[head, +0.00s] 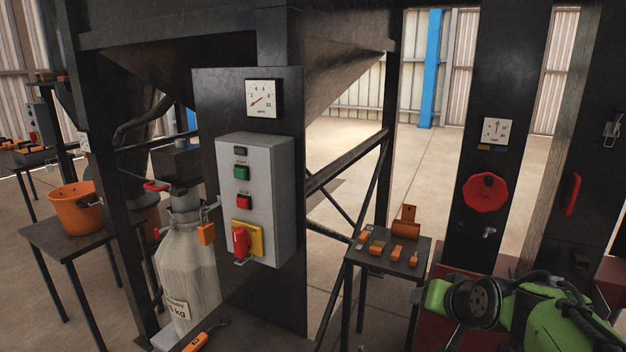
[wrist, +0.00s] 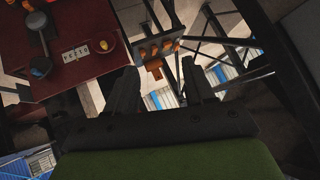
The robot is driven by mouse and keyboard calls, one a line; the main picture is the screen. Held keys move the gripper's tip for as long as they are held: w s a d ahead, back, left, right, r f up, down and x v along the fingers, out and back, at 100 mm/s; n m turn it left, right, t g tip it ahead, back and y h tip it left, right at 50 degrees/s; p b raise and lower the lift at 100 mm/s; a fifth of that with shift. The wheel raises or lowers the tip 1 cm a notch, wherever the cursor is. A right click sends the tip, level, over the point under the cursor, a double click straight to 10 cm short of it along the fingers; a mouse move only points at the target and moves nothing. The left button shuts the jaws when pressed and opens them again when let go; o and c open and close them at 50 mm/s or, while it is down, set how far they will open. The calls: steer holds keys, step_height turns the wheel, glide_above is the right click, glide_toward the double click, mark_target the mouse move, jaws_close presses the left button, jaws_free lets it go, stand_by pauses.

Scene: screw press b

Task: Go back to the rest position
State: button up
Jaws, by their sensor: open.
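My gripper (wrist: 160,84) shows in the wrist view as two dark fingers set well apart, with nothing between them. Its fingers point toward the upper part of that picture. In the head view my green arm reaches in at the lower right, in front of the dark red bench (head: 450,270) and the column with the red handwheel (head: 487,192). The fingers cannot be made out there. A small side table (head: 365,262) with several orange items stands left of my arm, apart from it.
A grey control box (head: 257,200) with buttons and a red-and-yellow switch is mounted on a dark panel (head: 205,95). A filled sack (head: 188,265) hangs left of it. An orange bucket (head: 75,208) stands on a table at the far left. Open floor (head: 425,165) lies behind.

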steer(key=s+a+f+n+g, duration=0.15)
steer(key=s+a, duration=0.25)
steer(key=s, duration=0.9)
steer(key=s+a+f+n+g, duration=0.1)
steer(key=s+a+n+g, duration=0.2)
steer(key=s, duration=1)
step_height(320, 180, up, 18)
steer(key=a+p, duration=0.1)
steer(key=p, duration=1.6)
steer(key=shift+s+f+h+p, duration=0.15)
steer(key=shift+s+h+p, duration=0.1)
steer(key=shift+h+p, duration=0.1)
steer(key=shift+a+t, duration=0.1)
steer(key=shift+t, duration=0.15)
